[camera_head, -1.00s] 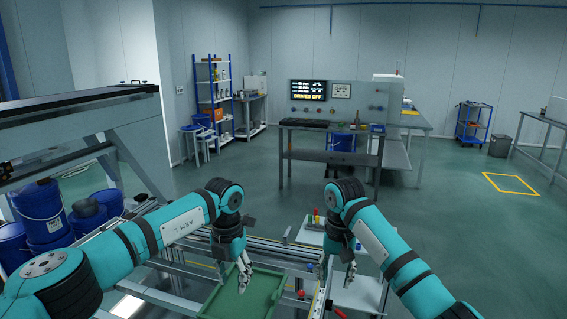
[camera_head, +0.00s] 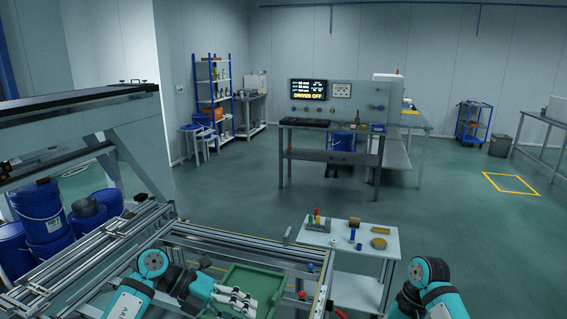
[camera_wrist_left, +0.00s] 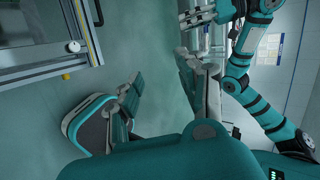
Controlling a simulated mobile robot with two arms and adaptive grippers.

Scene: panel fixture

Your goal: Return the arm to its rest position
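My left arm (camera_head: 150,270) is folded low at the bottom of the head view. Its gripper (camera_head: 236,301) points right above the green tray (camera_head: 262,277); the two pale fingers lie side by side with a gap, and nothing shows between them. My right arm (camera_head: 430,283) shows only as a bent part at the bottom right of the head view; its gripper is outside that view. In the left wrist view, a teal arm of mine (camera_wrist_left: 257,105) ends in a pale gripper (camera_wrist_left: 196,17) at the top; its finger state is unclear.
A small white table (camera_head: 340,258) holding several small items stands right of the tray. An aluminium frame (camera_head: 240,240) surrounds the tray area. Blue drums (camera_head: 42,215) stand at the left. A workbench (camera_head: 333,158) with a panel stands farther back, with open floor before it.

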